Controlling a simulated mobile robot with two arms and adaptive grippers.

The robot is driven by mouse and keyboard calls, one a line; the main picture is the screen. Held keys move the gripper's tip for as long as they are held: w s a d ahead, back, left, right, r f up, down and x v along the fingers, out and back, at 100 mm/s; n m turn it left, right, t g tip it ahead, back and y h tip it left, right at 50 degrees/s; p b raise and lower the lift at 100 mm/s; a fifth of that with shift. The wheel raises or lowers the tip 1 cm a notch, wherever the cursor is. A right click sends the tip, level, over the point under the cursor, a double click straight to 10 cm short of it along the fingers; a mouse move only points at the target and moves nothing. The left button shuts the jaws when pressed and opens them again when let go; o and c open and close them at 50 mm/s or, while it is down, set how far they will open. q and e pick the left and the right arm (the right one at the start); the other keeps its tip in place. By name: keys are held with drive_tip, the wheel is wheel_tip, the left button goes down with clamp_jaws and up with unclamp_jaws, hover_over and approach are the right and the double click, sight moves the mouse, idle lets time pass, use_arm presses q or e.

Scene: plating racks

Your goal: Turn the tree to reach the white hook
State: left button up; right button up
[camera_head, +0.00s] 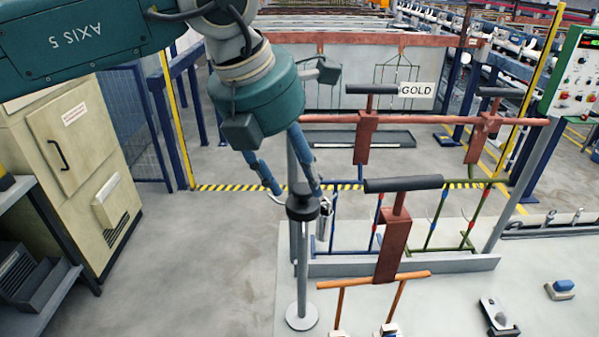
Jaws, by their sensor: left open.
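The tree appears to be the upright grey post with a black cap (302,204) and a round base (301,318). Small pale hook-like parts (326,208) show beside its top, but I cannot tell which is the white hook. My left gripper (295,189) comes down from the upper left. Its two blue fingers are spread, with the tips on either side of the post near the cap. I cannot tell whether they touch it, and I see nothing held between them. My right gripper is not in view.
A rack frame with a red-brown bar (330,120) stands right of the post. A GOLD sign (416,90) is behind. A beige cabinet (75,150) stands left; the floor between is clear.

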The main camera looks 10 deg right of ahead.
sight(303, 208)
use_arm(q)
drive_tip(key=x, duration=0.2)
drive_tip(key=shift+w+d+f, duration=0.15)
drive_tip(key=shift+w+f, duration=0.05)
drive_tip(key=shift+s, duration=0.1)
drive_tip(key=shift+c, duration=1.3)
clamp_jaws()
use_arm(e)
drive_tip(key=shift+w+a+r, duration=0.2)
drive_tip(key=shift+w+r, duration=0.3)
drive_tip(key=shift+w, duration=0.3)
